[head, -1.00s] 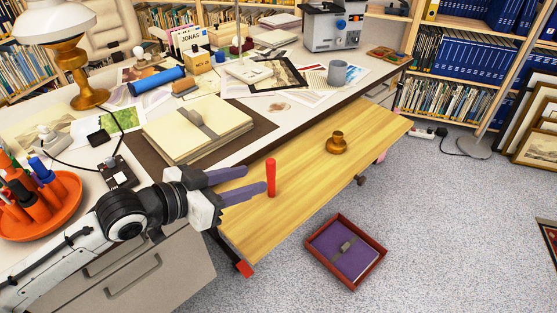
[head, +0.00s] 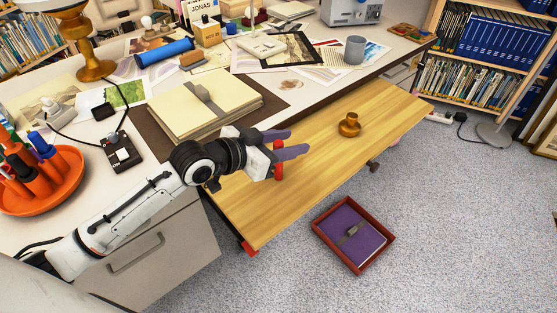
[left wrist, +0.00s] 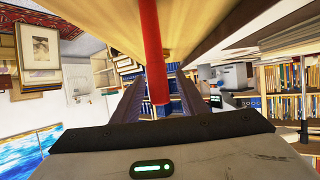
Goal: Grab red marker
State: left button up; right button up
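The red marker (head: 278,172) stands upright on the pull-out wooden board (head: 325,160) below the desk top. My left gripper (head: 291,143) is at the marker, its purple fingers reaching past it on either side, and hides part of it. In the left wrist view the red marker (left wrist: 152,45) runs down between the two fingers (left wrist: 158,98), with gaps visible beside it, so the gripper looks open around it. My right gripper is in neither view.
An orange tray of pens (head: 62,197) is at far left.

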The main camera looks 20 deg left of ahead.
pick_arm(q)
jog(key=shift+w+d+f, duration=0.1)
jog(key=shift+w+d, duration=0.05)
jog(key=shift+w, duration=0.15)
grip_shut()
